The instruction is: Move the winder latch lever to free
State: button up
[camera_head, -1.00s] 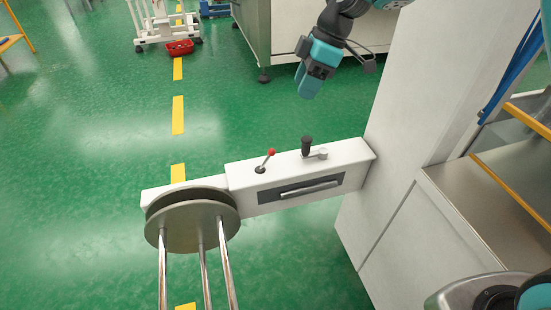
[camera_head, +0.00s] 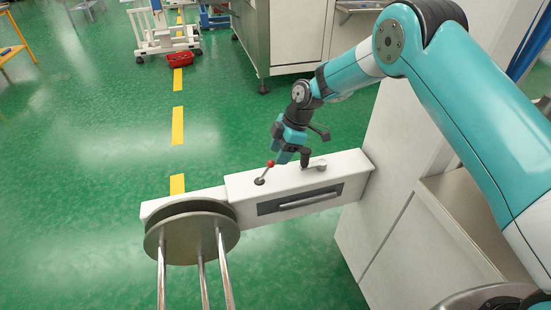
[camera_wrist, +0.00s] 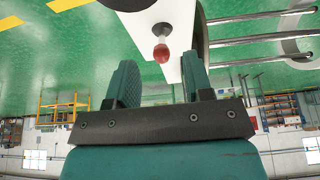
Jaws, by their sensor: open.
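A small lever with a red ball knob (camera_head: 270,163) stands on top of the white winder housing (camera_head: 238,192), leaning slightly right in the head view. In the wrist view its red knob (camera_wrist: 162,55) shows in the gap between my fingertips, nearer the right finger. In the wrist view my gripper (camera_wrist: 158,64) is open, with no visible contact on the knob. Which markings show free or latched cannot be seen.
A black-handled crank (camera_head: 306,157) stands on the housing just right of my gripper. A round grey disc (camera_head: 190,245) with metal rods is at the left end. A drawer-like handle (camera_head: 308,200) is on the front face. Green floor lies open to the left.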

aim_at(266, 172)
jog(key=shift+p+x, duration=0.3)
jog(key=shift+x, duration=1.7)
grip_shut()
